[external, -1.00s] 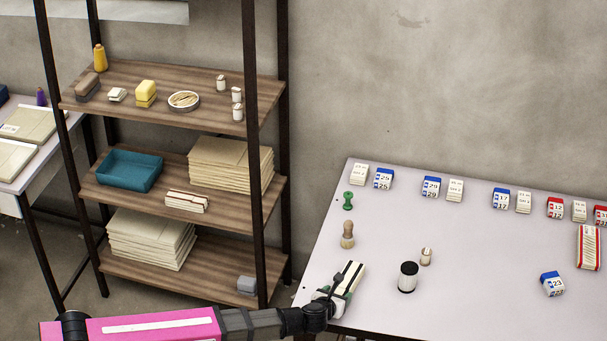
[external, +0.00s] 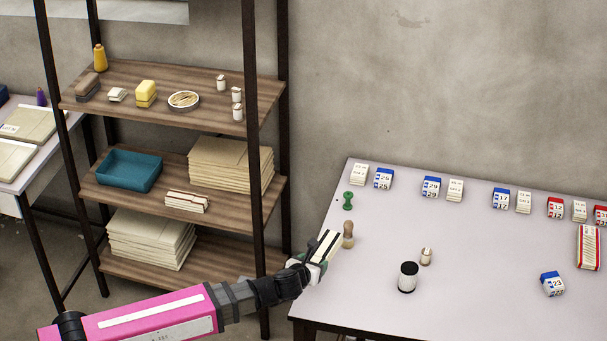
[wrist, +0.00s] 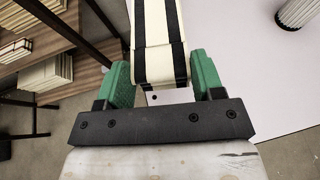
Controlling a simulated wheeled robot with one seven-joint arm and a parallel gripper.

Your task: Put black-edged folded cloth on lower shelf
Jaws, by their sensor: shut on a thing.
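My gripper (external: 314,263) is shut on a cream folded cloth with black edge stripes (external: 325,247), above the left edge of the table. In the wrist view the cloth (wrist: 145,42) sits between the two green fingers of my gripper (wrist: 160,75) and reaches forward from them. The lower shelf (external: 215,255) of the wooden rack is left of my gripper. It holds a stack of cream cloths (external: 150,238) at its left.
The middle shelf holds a teal tray (external: 128,171), a small dark-edged cloth pile (external: 186,202) and a tall cream stack (external: 232,165). A dark rack post (external: 253,150) stands between my gripper and the shelves. A wooden peg (external: 348,235) stands close beside the held cloth.

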